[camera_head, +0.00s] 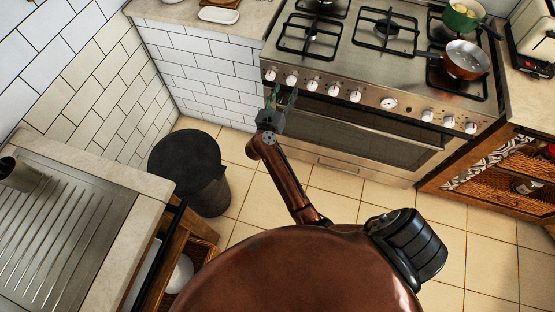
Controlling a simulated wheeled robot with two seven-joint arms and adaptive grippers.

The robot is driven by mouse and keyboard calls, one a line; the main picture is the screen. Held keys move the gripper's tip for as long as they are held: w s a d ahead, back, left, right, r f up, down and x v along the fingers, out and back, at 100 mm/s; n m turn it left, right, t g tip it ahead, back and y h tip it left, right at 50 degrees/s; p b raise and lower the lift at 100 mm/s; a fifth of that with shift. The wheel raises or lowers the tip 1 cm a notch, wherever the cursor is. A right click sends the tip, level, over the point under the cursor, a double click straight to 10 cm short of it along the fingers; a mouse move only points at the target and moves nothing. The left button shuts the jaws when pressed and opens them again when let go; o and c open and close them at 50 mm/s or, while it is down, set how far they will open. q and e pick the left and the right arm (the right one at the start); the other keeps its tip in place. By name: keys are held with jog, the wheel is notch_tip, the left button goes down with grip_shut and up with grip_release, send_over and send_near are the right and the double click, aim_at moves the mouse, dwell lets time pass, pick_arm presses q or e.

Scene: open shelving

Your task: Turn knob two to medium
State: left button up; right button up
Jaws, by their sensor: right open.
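The steel stove (335,55) has a row of white knobs along its front panel. The second knob from the left (291,80) is in view, beside the leftmost knob (270,75). I cannot read the knobs' settings at this size. My right gripper (282,96) is open and empty, with its fingers pointing up toward the panel just below these two knobs. I cannot tell whether a fingertip touches a knob. My left gripper is not in view.
An orange-brown pot (466,60) and a green pot (462,17) stand on the stove's right side. A round dial (389,103) sits among the knobs. A dark bin (188,168) stands on the left. Tiled floor (345,180) is clear before the oven.

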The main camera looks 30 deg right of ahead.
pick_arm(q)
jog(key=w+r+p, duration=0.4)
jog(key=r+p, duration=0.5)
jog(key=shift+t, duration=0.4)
pick_arm(e)
jog(key=s+a+f+n+t+y, duration=0.1)
jog(key=s+a+f+n+y, duration=0.2)
jog(key=f+n, duration=0.5)
jog(key=s+a+f+n+t+y, duration=0.1)
jog(key=s+a+f+n+y, duration=0.3)
jog(key=f+n, duration=0.4)
jog(key=s+a+f+n+t+y, duration=0.2)
jog(key=s+a+f+n+y, duration=0.2)
jog(key=n, duration=0.8)
notch_tip(320, 180, down, 4)
jog(key=shift+s+f+n+y, duration=0.2)
jog(key=shift+s+n+y, duration=0.15)
jog(key=shift+s, duration=0.65)
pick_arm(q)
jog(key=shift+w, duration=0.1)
